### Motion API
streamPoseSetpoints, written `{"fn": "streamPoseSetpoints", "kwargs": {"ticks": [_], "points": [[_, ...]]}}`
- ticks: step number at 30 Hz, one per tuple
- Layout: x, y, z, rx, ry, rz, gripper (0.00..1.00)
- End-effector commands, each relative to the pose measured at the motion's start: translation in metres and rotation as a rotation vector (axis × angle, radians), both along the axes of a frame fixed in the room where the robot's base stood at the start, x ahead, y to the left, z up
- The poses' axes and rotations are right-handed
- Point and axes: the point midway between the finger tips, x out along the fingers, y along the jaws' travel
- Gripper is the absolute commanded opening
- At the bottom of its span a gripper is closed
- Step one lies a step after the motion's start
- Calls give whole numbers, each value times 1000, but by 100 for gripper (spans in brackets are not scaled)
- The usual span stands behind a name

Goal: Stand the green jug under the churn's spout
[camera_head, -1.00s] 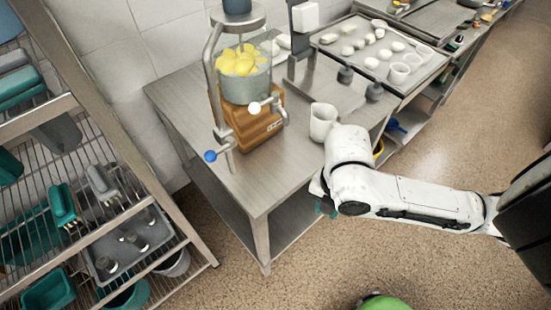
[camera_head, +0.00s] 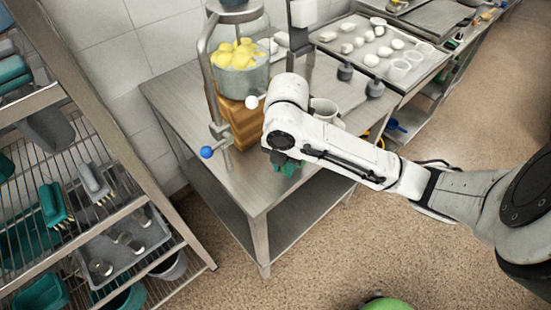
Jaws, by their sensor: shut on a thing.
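The churn (camera_head: 238,66) stands on the metal table, with yellow lumps in its clear bowl on a wooden base. A blue-knobbed handle (camera_head: 206,152) hangs at its front left. The spout is not clearly visible. My gripper (camera_head: 283,163) is at the table's near edge, to the right of the churn's base, mostly hidden under my arm's white wrist. A green thing (camera_head: 290,169), likely the green jug, shows just below the wrist at the gripper. Most of it is hidden, and I cannot tell whether it touches the table.
A white mug (camera_head: 325,108) stands on the table behind my arm. Two dark weights (camera_head: 375,89) and a tray (camera_head: 419,54) with pale lumps and cups are farther right. A wire rack (camera_head: 75,205) with teal brushes stands at left. The table's front left (camera_head: 240,193) is bare.

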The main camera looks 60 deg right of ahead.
Motion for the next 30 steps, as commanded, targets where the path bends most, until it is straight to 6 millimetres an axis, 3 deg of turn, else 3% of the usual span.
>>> {"fn": "streamPoseSetpoints", "kwargs": {"ticks": [8, 12, 30], "points": [[33, -8, 0, 3, 1, 1, 0], [31, -8, -15, 3, 0, -2, 0], [30, -8, -25, 1, 0, 0, 0]]}}
